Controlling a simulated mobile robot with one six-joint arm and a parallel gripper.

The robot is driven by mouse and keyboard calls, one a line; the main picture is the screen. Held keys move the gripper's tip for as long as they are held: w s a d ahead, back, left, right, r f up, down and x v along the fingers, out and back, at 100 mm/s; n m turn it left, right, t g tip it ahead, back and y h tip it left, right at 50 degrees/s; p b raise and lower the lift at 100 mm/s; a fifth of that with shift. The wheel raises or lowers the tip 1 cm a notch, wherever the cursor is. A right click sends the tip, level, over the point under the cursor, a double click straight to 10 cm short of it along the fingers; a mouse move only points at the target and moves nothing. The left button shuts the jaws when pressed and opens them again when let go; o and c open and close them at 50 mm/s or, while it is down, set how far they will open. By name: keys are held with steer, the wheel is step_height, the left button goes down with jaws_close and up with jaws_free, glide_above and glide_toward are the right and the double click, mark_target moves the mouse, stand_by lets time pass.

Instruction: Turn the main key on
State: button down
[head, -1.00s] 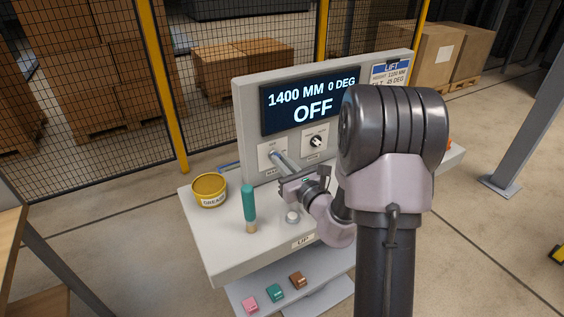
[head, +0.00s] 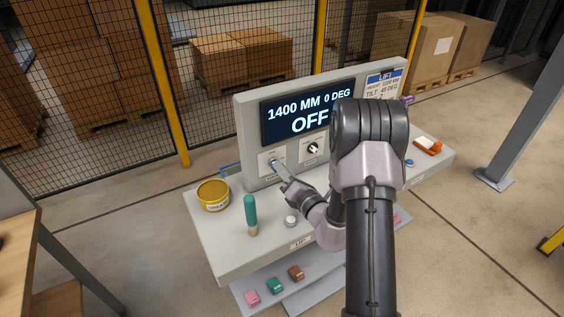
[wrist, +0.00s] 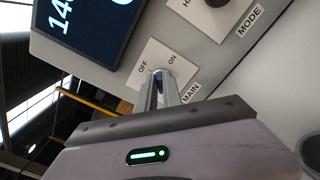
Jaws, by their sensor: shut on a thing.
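The main key sits in a white plate (wrist: 147,74) marked OFF, ON and MAIN in the wrist view. The same plate (head: 264,158) is low on the left of the console panel in the head view. My gripper (wrist: 163,82) reaches the plate and is shut on the key, of which only a small dark bluish part shows between the fingertips. The fingers hide how far the key is turned. The display (head: 300,106) reads 1400 MM, 0 DEG and OFF.
A mode knob (head: 314,147) is right of the key. On the console shelf stand a yellow grease tin (head: 213,196), a teal-handled tool (head: 250,213) and a white button (head: 291,221). An orange thing (head: 428,146) lies at the right. Colored blocks (head: 274,286) sit below.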

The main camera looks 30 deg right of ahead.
steer(key=shift+d+f+m+p, duration=0.1)
steer(key=shift+m+p, duration=1.7)
steer(key=shift+m, duration=0.3)
steer(key=shift+f+m+p, duration=0.1)
steer(key=shift+m+p, duration=1.65)
steer(key=shift+m, duration=0.35)
steer(key=shift+f+m, duration=0.1)
steer(key=shift+m, duration=0.2)
steer(key=c, duration=1.5)
jaws_free()
steer(key=s, duration=1.7)
steer(key=shift+s+d, duration=0.25)
steer(key=shift+d, duration=0.05)
